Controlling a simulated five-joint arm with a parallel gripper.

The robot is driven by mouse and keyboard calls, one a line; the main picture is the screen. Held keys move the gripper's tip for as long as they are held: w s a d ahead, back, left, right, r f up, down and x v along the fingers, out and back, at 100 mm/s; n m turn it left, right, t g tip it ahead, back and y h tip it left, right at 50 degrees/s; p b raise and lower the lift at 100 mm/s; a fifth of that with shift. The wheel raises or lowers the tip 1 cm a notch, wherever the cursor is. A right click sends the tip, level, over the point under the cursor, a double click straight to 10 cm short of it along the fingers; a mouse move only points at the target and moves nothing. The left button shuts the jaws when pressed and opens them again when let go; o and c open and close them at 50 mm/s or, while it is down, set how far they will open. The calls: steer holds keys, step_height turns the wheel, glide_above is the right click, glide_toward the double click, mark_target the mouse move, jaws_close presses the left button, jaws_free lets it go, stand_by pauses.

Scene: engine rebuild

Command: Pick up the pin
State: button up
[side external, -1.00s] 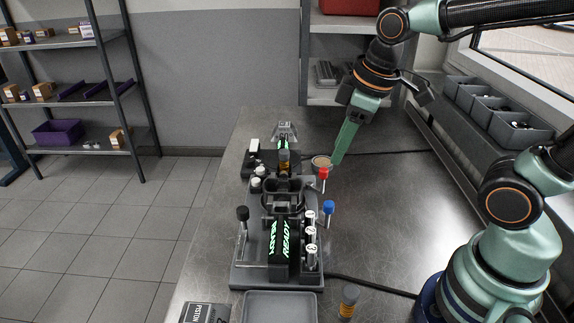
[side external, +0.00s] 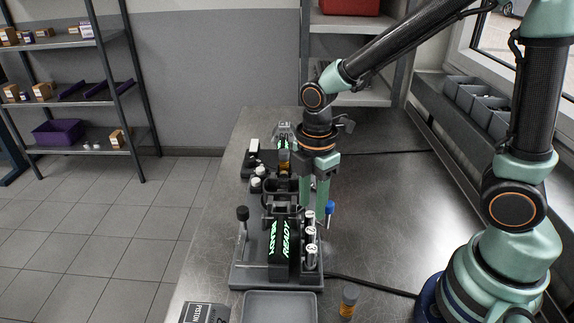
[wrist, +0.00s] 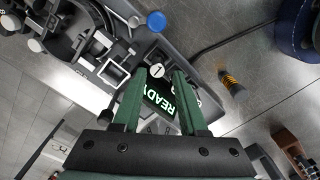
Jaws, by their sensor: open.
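Several silver pins with white numbered tops stand upright in a row at the right side of the dark fixture (side external: 252,280); the middle one (side external: 311,234) and the front one (side external: 312,250) show in the side view. My gripper (side external: 313,208) points down above the back end of this row, fingers apart and empty. In the wrist view my gripper (wrist: 158,72) has a white-topped pin (wrist: 157,71) in line with the gap between its fingertips. I cannot tell how far below the tips it is. Other pins are partly hidden there by the right finger.
A blue knob (side external: 330,207) stands close right of my fingers and a black knob (side external: 242,213) at the fixture's left. A dark block with green lettering (side external: 280,240) lies left of the pins. A grey tray (side external: 280,305) is in front. The bench at right is mostly clear.

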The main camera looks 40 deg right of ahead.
mark_target(310, 214)
steer(key=shift+w+f, duration=0.2)
steer(key=shift+f, duration=2.55)
jaws_close()
